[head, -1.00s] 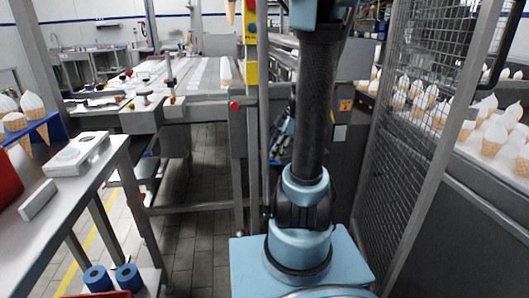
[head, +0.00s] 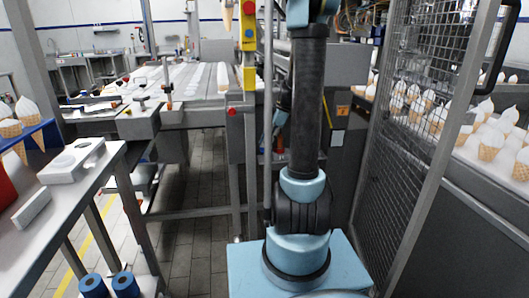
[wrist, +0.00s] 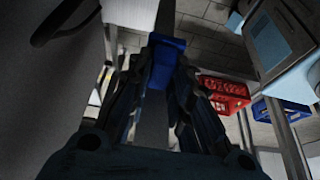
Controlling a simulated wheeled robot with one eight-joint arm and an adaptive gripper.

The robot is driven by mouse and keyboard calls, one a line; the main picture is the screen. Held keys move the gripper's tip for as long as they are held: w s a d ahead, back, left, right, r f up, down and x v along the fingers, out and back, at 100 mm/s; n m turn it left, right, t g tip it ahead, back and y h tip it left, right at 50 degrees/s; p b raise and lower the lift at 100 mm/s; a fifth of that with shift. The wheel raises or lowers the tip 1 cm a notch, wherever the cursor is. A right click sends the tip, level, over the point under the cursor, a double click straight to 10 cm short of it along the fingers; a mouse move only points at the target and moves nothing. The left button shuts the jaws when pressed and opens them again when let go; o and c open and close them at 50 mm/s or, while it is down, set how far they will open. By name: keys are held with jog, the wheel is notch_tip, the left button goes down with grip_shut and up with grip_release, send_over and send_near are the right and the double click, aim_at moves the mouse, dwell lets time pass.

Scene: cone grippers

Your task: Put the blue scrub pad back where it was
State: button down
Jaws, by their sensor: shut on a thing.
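In the wrist view, my gripper (wrist: 167,82) is shut on the blue scrub pad (wrist: 166,60). The pad shows as a small blue block between the dark fingertips, held up with the floor and dark machine parts behind it. In the head view my own arm stands in front of the gripper, and I cannot make out the pad there. The place where the pad was before cannot be told from these frames.
A mesh guard (head: 425,130) closes the right. A red crate (wrist: 222,95) and blue crate (wrist: 285,108) show in the wrist view.

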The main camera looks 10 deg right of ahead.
jog(key=w+f, duration=0.2)
jog(key=w, duration=0.3)
jog(key=shift+f, duration=0.4)
jog(key=shift+w+f, duration=0.2)
jog(key=shift+f, duration=1.95)
jog(key=c, duration=1.4)
grip_release()
jog(key=shift+c, duration=0.2)
